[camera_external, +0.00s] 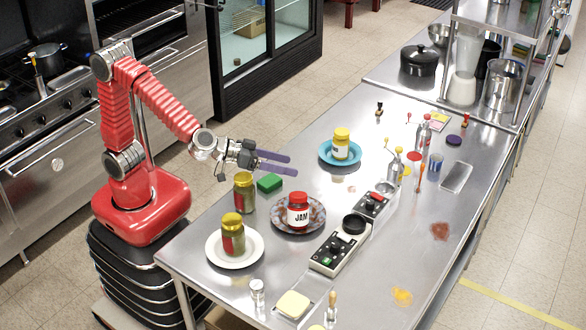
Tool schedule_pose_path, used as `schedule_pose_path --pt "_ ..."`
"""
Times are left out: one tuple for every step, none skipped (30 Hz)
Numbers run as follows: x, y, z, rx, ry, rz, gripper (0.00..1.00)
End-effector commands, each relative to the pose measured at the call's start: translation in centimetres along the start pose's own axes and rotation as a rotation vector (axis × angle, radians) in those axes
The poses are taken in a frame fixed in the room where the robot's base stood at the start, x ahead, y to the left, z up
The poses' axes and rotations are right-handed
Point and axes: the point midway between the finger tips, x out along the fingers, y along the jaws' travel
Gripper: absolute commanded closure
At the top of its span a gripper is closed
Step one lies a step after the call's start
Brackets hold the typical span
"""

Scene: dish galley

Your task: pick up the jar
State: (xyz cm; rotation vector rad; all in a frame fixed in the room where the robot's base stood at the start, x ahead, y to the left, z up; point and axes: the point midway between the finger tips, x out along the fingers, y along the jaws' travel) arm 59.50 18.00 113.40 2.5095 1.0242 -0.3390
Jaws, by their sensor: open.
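Several jars stand on the steel table. A red-lidded jar labelled JAM (298,211) stands upright on a patterned plate (281,224). A yellow-lidded jar (341,144) stands on a blue plate (325,155). A jar with an olive-gold lid (232,234) stands on a white plate (254,248), and a similar jar (244,193) stands directly on the table near its left edge. My gripper (290,164) is open and empty, with its purple fingers reaching right above the table, behind the JAM jar and left of the blue plate. Nothing is between the fingers.
A green sponge (269,183) lies below my gripper. Two control boxes (340,244) (371,205) stand right of the JAM jar. Metal bottles (423,134) and small tools stand farther right. A salt shaker (257,290) is at the front.

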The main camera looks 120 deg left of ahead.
Motion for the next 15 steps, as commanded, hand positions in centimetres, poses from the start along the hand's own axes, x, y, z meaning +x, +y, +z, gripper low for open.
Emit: schedule_pose_path --pt "0.2 -0.2 0.4 0.001 -0.001 -0.006 0.24" --pt "0.3 -0.3 0.7 0.002 -0.001 -0.005 0.24" --pt "0.5 -0.4 1.1 0.002 -0.001 -0.005 0.24" --pt "0.6 -0.5 1.3 0.002 -0.001 -0.004 0.24" --pt "0.7 -0.5 1.6 0.003 -0.001 -0.004 0.24" --pt "0.8 -0.7 1.9 0.002 -0.001 -0.004 0.24" --pt "0.9 -0.7 2.2 0.003 -0.001 -0.003 0.24" --pt "1.0 -0.8 2.4 0.003 -0.001 -0.003 0.24" --pt "1.2 -0.9 2.9 0.003 -0.001 -0.003 0.24" --pt "1.4 -1.1 3.2 0.003 -0.001 -0.003 0.24" --pt "1.5 -1.2 3.6 0.003 -0.002 -0.004 0.24" --pt "1.7 -1.3 4.0 0.003 -0.001 -0.003 0.24" --pt "1.8 -1.4 4.3 0.003 -0.002 -0.003 0.24" --pt "1.9 -1.5 4.7 0.003 -0.002 -0.002 0.24" --pt "2.1 -1.6 5.2 0.003 -0.003 -0.002 0.24"
